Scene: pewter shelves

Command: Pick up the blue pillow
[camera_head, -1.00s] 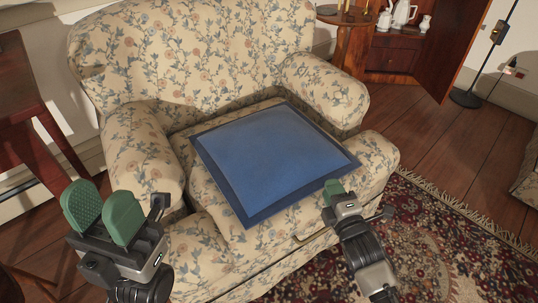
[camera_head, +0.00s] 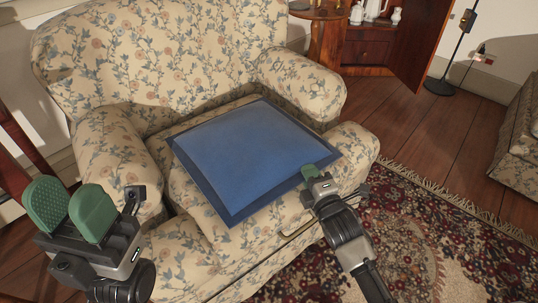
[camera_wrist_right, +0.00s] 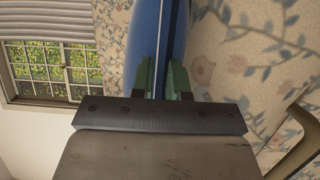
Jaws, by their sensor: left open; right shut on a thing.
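The blue pillow (camera_head: 250,153) is square with a darker blue flat border. It lies on the seat of the floral armchair (camera_head: 160,58), and its near edge reaches the front of the seat. My right gripper (camera_head: 314,172) is at the pillow's right front corner, shut on its border. In the right wrist view the green fingers (camera_wrist_right: 161,80) stand on both sides of the pillow's edge (camera_wrist_right: 160,35). My left gripper (camera_head: 70,208) is open and empty, with green fingers upright, at the lower left in front of the chair's left arm.
A patterned rug (camera_head: 410,235) lies on the wooden floor at the right. A wooden cabinet (camera_head: 368,50) with white pots stands at the back, near a dark lamp stand (camera_head: 455,50). Dark wooden furniture (camera_head: 14,150) is at the left edge.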

